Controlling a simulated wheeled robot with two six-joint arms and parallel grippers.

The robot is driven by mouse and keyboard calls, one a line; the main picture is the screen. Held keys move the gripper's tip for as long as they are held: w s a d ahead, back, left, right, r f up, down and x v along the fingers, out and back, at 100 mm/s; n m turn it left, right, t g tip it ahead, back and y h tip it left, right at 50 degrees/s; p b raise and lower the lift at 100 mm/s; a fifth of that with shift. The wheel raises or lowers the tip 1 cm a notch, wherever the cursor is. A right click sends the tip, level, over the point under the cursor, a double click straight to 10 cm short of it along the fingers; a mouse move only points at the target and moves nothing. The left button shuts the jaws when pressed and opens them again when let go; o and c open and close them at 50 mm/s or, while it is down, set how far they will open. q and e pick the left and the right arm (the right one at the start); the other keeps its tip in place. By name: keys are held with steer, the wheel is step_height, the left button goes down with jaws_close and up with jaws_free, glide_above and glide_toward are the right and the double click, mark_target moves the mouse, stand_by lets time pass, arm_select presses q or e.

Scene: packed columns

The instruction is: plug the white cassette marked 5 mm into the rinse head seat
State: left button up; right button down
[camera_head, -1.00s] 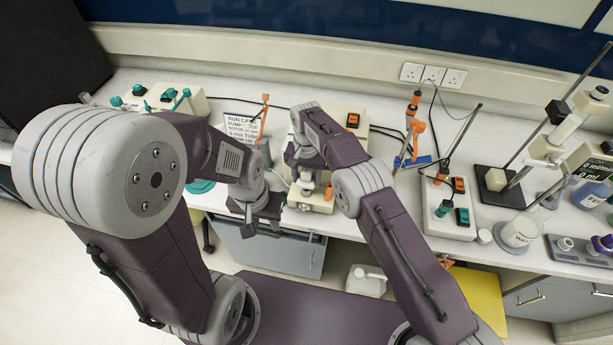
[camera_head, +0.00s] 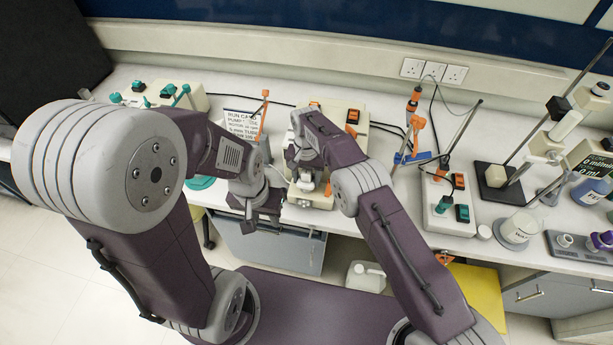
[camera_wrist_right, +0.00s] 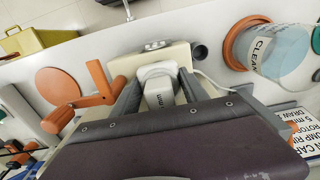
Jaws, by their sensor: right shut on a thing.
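The white cassette (camera_wrist_right: 159,92), with "mm" readable on it, is between the two fingers of my right gripper (camera_wrist_right: 158,98), which is shut on it. In the head view the right gripper (camera_head: 305,176) is over the front of a cream machine (camera_head: 325,197), and a white part shows below it. In the wrist view the cassette's far end is at a cream block (camera_wrist_right: 150,60); I cannot tell whether it touches or is seated. The rinse head seat is not clearly visible. My left gripper (camera_head: 258,214) hangs left of the machine at the bench edge; its jaw opening is unclear.
An orange lever (camera_wrist_right: 95,92) stands close beside the right gripper, and a clear beaker (camera_wrist_right: 265,50) is on its other side. A cream box with teal knobs (camera_head: 160,97) and a printed card (camera_head: 240,124) are at the left. A switch box (camera_head: 447,205) stands to the right.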

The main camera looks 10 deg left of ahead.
steer(key=shift+f, duration=0.15)
steer(key=shift+r, duration=1.2)
steer(key=shift+f, duration=1.2)
stand_by(0.5)
steer(key=c, duration=0.5)
jaws_free()
steer(key=shift+s, duration=0.1)
step_height(320, 180, up, 12)
steer(key=shift+r, duration=0.1)
